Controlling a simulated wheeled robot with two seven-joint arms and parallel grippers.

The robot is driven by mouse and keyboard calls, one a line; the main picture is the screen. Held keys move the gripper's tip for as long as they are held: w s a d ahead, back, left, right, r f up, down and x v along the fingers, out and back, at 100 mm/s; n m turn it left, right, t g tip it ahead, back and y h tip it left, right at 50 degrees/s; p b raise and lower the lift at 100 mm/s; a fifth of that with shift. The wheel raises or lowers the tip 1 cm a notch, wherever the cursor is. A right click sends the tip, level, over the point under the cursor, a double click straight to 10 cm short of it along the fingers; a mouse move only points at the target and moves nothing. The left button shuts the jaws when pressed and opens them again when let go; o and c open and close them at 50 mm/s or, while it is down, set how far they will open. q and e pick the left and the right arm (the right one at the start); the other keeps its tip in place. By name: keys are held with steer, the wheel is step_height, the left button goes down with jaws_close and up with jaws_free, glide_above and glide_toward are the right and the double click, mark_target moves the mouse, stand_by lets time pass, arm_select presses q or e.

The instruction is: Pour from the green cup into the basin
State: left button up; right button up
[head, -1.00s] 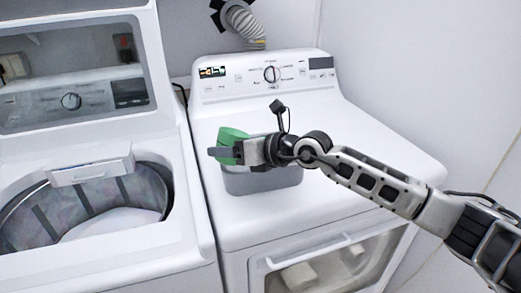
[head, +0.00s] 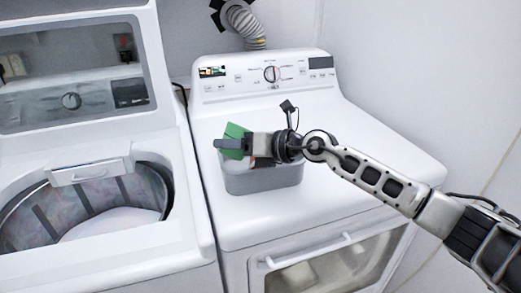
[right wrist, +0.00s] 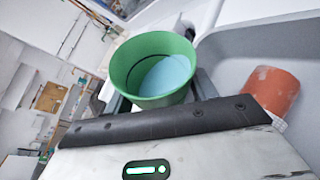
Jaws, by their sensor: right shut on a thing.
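My right gripper (head: 234,146) is shut on the green cup (head: 236,130) and holds it above the left part of the grey basin (head: 264,183). The cup is tilted in the head view and partly hidden by the gripper. In the right wrist view I look into the cup (right wrist: 126,66); a pale blue area shows inside, and I cannot tell whether it is contents or the cup's bottom. The grey basin wall (right wrist: 250,45) is beside it there. The gripper covers much of the basin's opening in the head view. My left gripper is not in view.
The basin stands on the white dryer (head: 330,190), below its control panel (head: 265,75). An orange cup (right wrist: 273,90) shows by the basin wall in the right wrist view. An open top-loading washer (head: 110,255) is on the left. The dryer's top right is clear.

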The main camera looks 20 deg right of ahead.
mark_target(227, 129)
steer(key=shift+w+d+r+m+y, duration=0.1)
steer(key=shift+d+r+m+y, duration=0.1)
steer(key=shift+r+m+y, duration=0.4)
stand_by(0.6)
steer(key=shift+w+d+r+m+t+y, duration=0.15)
steer(key=shift+r+m+y, duration=0.3)
steer(key=shift+m, duration=0.7)
steer(key=shift+s+r+m+t+y, duration=0.15)
steer(key=shift+r+m+y, duration=0.3)
steer(key=shift+m, duration=0.7)
stand_by(1.7)
steer(key=shift+w+d+r+m+t, duration=0.45)
steer(key=shift+d+m, duration=0.15)
steer(key=shift+m, duration=0.2)
stand_by(0.5)
steer(key=shift+w+d+f+m+y+b, duration=0.1)
steer(key=shift+d+f+m+y+b, duration=0.1)
steer(key=shift+m, duration=0.3)
steer(key=shift+d+f+m+y+b, duration=0.1)
steer(key=shift+f+m+b, duration=0.1)
steer(key=shift+m, duration=0.3)
stand_by(0.5)
